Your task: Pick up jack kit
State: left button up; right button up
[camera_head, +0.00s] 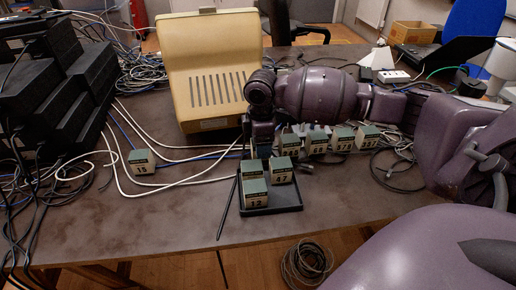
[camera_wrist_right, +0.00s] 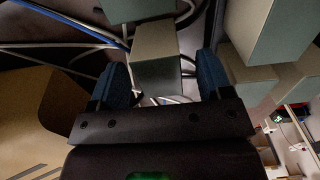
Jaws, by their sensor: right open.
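Small green-and-cream numbered boxes stand on the table, and I cannot tell which one is the jack kit. Boxes marked 12 (camera_head: 255,195) and 47 (camera_head: 281,171) stand in a black tray (camera_head: 277,207). Box 15 (camera_head: 141,162) stands alone to the left, and several more (camera_head: 343,138) form a row behind the tray at right. My right gripper (camera_head: 262,143) points down just behind the tray. In the right wrist view it (camera_wrist_right: 162,78) is open, with a box (camera_wrist_right: 157,42) showing between its blue fingers; contact is unclear. My left gripper is out of view.
A cream slotted case (camera_head: 208,75) stands behind my right gripper. Black stacked devices (camera_head: 60,90) and loose cables fill the left side. White cables cross the table left of the tray.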

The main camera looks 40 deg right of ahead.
jog(key=shift+f, duration=0.55)
jog(key=shift+r, duration=0.2)
jog(key=shift+c, duration=0.4)
jog(key=c, duration=1)
